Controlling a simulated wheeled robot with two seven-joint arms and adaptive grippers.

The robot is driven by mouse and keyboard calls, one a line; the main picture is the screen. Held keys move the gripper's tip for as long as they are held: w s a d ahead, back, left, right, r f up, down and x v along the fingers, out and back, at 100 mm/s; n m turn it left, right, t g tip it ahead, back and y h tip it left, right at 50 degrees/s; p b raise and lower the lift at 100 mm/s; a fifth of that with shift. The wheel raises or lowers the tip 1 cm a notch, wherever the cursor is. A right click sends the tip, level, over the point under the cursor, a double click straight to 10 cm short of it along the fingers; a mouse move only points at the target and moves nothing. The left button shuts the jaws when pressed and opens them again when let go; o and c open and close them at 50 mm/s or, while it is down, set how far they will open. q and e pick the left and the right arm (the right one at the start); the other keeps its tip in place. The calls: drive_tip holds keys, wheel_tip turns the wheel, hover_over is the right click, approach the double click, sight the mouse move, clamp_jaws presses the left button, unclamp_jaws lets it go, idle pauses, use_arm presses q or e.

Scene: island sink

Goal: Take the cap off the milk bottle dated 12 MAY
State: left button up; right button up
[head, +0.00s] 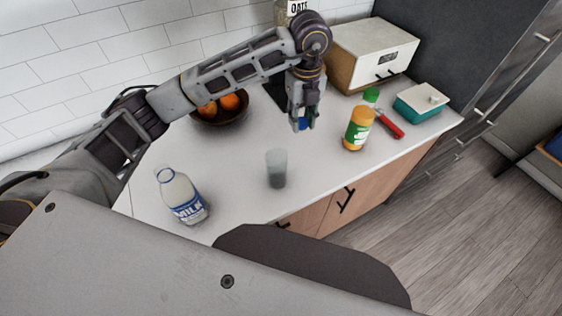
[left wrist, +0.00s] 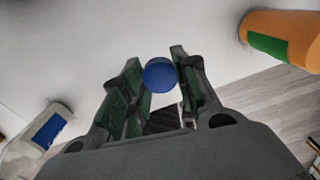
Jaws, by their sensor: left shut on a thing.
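The milk bottle (head: 184,199), with a blue and white MILK label, stands at the front left of the white counter (head: 235,205). I see no cap on its mouth, and no date is readable. It also shows at the lower left of the left wrist view (left wrist: 38,140). My left gripper (head: 303,121) is over the back of the counter, well away from the bottle. It is shut on a round blue cap (left wrist: 160,74), held between the fingertips. In the head view the fingers partly hide the cap. My right gripper is not in view.
A glass (head: 277,170) stands near the front edge. An orange bottle with a green cap (head: 357,130), a red-handled tool (head: 389,125), a teal box (head: 420,104) and a bread box (head: 372,52) are to the right. A fruit bowl (head: 222,116) is behind. Counter between milk and glass is clear.

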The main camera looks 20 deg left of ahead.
use_arm(q)
drive_tip(key=shift+s+a+f+n+b, duration=0.15)
drive_tip(key=shift+f+n, duration=0.35)
drive_tip(key=shift+n, duration=0.4)
drive_tip(key=shift+w+d+f+n+b, duration=0.1)
drive_tip(key=shift+f+n, duration=0.35)
drive_tip(key=shift+n, duration=0.45)
drive_tip(key=shift+s+a+f+n+b, duration=0.15)
drive_tip(key=shift+f+n, duration=0.35)
drive_tip(key=shift+n, duration=0.4)
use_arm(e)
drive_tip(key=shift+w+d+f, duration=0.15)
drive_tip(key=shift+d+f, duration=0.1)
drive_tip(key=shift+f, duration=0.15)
use_arm(q)
hover_over(297, 155)
drive_tip(key=shift+w+f+p, duration=0.1)
drive_tip(key=shift+f+p, duration=0.3)
drive_tip(key=shift+f, duration=2.7)
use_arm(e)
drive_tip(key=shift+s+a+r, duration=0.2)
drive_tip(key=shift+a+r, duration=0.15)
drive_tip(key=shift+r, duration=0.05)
use_arm(q)
drive_tip(key=shift+f, duration=0.1)
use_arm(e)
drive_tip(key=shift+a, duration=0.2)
